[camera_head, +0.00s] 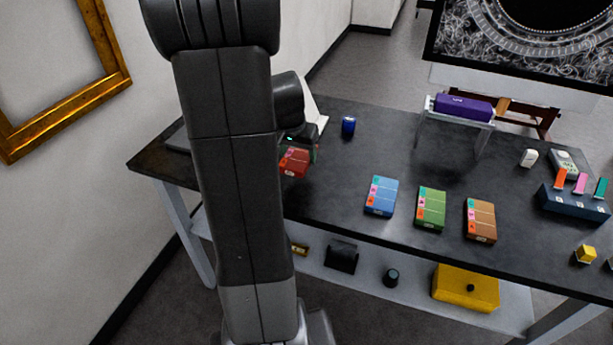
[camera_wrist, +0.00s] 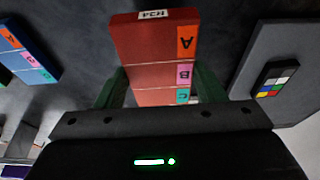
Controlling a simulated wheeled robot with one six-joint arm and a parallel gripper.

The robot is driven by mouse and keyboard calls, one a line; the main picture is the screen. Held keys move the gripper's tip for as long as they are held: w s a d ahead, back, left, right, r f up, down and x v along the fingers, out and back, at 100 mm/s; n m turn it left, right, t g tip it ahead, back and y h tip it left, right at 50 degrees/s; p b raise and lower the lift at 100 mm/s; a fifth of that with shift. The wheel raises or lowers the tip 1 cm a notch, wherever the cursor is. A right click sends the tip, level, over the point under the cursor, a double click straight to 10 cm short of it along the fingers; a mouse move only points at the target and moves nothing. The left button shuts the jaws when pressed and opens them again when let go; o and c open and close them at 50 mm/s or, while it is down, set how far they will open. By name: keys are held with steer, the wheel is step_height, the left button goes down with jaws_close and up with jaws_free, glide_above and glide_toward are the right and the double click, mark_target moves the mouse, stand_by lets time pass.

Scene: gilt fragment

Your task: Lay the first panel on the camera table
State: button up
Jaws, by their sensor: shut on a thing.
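A red panel (camera_wrist: 150,48) lies between the green fingers of my gripper (camera_wrist: 160,85) in the wrist view. It carries an H34 label and orange, pink and teal tabs lettered A, B and C. My gripper is shut on it. The red panel (camera_head: 293,162) also shows in the head view, beside my arm, over the left part of the dark table (camera_head: 335,205). I cannot tell whether it touches the tabletop. My arm hides part of the table and most of my gripper.
Blue (camera_head: 381,196), green (camera_head: 431,208) and brown (camera_head: 480,220) panels lie along the table's front. A blue cylinder (camera_head: 348,126) stands behind. A purple roll (camera_head: 463,107) rests on a clear stand. A colour chart (camera_wrist: 277,81) lies on a grey slab (camera_wrist: 252,58) right of the red panel.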

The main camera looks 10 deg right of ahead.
mark_target(298, 180)
steer(key=shift+f, duration=3.2)
steer(key=shift+f, duration=0.15)
steer(key=shift+f+b, duration=0.1)
steer(key=shift+b, duration=0.2)
steer(key=o, duration=1)
steer(key=shift+a+r+p, duration=0.1)
steer(key=shift+r+p, duration=0.2)
steer(key=shift+r, duration=0.4)
steer(key=v, duration=1.1)
steer(key=shift+s, duration=0.2)
